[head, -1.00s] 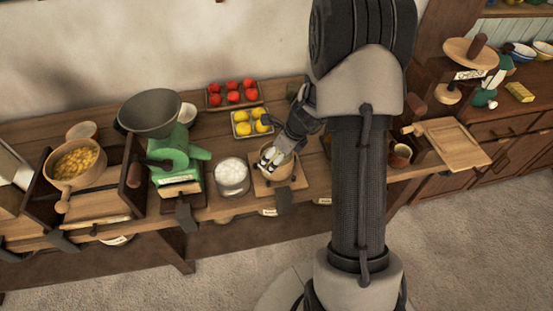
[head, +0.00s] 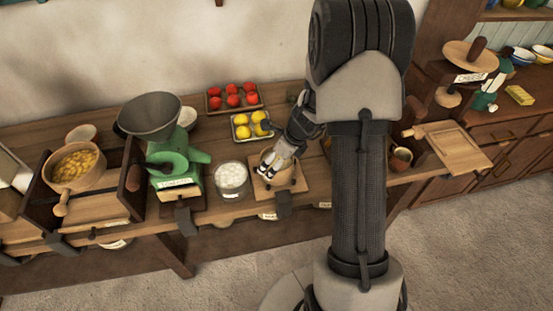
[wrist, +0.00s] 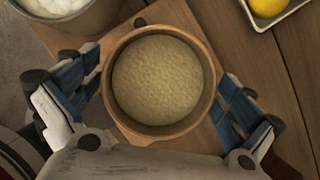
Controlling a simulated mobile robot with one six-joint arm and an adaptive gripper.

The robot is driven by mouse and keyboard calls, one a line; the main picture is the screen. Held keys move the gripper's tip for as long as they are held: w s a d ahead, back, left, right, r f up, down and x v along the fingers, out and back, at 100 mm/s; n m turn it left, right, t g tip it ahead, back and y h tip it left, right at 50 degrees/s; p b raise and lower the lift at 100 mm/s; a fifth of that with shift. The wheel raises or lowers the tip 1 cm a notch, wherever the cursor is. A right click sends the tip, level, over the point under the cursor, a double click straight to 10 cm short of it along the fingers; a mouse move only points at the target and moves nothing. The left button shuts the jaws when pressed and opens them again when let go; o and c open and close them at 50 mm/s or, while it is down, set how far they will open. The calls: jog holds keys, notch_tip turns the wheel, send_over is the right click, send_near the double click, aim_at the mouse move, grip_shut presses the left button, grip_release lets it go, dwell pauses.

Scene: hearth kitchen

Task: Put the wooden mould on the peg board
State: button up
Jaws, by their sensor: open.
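The wooden mould (wrist: 160,33) is a round wooden tub filled with pale, grainy curd. It stands upright on a square wooden board (wrist: 195,22). A dark peg (wrist: 139,22) shows at this board's edge beyond the mould. My gripper (wrist: 160,95) is open, with one finger on each side of the mould. I cannot tell whether the fingers touch its wall. In the head view my gripper (head: 274,168) hangs over the board (head: 299,185) and hides much of the mould.
A metal pot of white lumps (head: 231,176) stands close left of the board. A tray of lemons (head: 243,126) and a tray of tomatoes (head: 229,97) lie behind. Another wooden board (head: 465,150) lies on the right counter.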

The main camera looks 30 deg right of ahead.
jog(key=p+v, duration=0.6)
jog(key=v, duration=0.6)
jog(key=s+a+r+n, duration=0.2)
jog(key=a+r+n, duration=0.5)
jog(key=r+n, duration=0.15)
jog(key=s+a+r+n+h, duration=0.1)
jog(key=s+a+r+n, duration=0.3)
jog(key=s+n, duration=0.6)
jog(key=s+a+r+n+h, duration=0.1)
jog(key=s+a+r+n, duration=0.4)
jog(key=s+r+n, duration=0.3)
jog(key=s+n, duration=0.2)
jog(key=n, duration=0.1)
jog(key=shift+a+n+t, duration=0.2)
jog(key=shift+n+t, duration=0.15)
jog(key=shift+t, duration=0.05)
